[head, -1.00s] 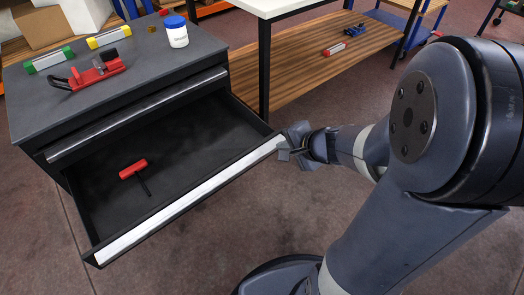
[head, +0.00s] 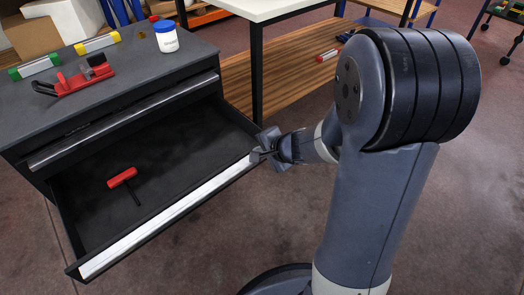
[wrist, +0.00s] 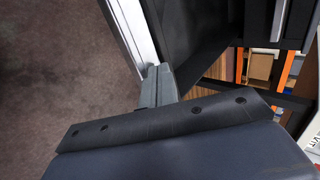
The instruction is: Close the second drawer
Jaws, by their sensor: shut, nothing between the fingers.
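The second drawer (head: 165,222) of the dark cabinet (head: 112,95) is pulled well out, with a silvery front edge. A red-handled T-shaped tool (head: 122,178) lies inside it. My gripper (head: 262,150) is shut and empty at the right end of the drawer front in the head view. In the wrist view, my gripper (wrist: 158,78) has its fingertips at the silvery drawer edge (wrist: 128,30); I cannot tell whether they touch it. The upper drawer (head: 125,122) above is shut.
On the cabinet top are a red tool (head: 82,82), a white jar with a blue lid (head: 166,40), and green and yellow levels. A workbench with a wooden lower shelf (head: 285,75) stands to the right of the cabinet. The floor before the drawer is clear.

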